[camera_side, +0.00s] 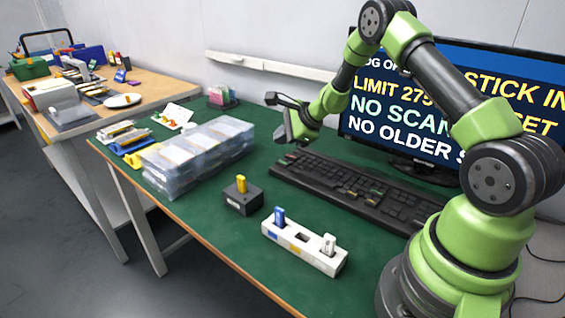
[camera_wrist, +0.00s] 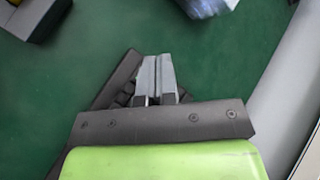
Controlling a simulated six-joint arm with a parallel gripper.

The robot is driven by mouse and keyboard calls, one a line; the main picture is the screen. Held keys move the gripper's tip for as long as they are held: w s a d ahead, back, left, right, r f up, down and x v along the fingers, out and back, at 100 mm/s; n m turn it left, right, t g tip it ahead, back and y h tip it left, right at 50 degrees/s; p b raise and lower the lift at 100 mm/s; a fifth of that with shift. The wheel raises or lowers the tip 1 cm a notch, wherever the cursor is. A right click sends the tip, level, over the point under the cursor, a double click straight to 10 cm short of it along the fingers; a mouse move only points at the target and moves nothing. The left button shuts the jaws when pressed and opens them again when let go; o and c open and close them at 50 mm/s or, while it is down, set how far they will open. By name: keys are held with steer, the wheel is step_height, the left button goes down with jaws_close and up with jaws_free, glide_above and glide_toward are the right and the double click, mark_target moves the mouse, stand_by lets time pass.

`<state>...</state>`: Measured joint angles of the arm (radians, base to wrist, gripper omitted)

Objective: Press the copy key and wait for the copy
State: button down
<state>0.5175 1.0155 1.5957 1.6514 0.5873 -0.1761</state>
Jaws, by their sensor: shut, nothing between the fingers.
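The black keyboard (camera_side: 352,192) lies on the green bench mat. I cannot make out which key is the copy key. My gripper (camera_side: 285,138) is shut and empty, above the keyboard's far left end. In the wrist view, my gripper's fingertips (camera_wrist: 157,60) are together and hide part of the keyboard (camera_wrist: 117,78). I cannot tell whether they touch a key. The monitor (camera_side: 450,110) shows text including "STICK IN", "LIMIT 275" and "NO SCAN"; my arm covers part of it. A dark box (camera_side: 243,197) holds an upright yellow stick (camera_side: 241,183).
A white holder (camera_side: 303,248) with a blue stick (camera_side: 279,216) and a white stick (camera_side: 328,243) stands near the front edge. Clear plastic boxes (camera_side: 198,155) stand left of the keyboard. Green mat (camera_side: 222,232) is bare around the dark box.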

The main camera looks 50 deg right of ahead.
mark_target(283, 163)
steer(key=shift+f, duration=1.9)
steer(key=shift+f, duration=0.1)
stand_by(0.5)
steer(key=shift+f, duration=0.35)
steer(key=shift+f, duration=0.4)
stand_by(0.5)
steer(key=shift+r, duration=0.85)
steer(key=shift+r, duration=2.5)
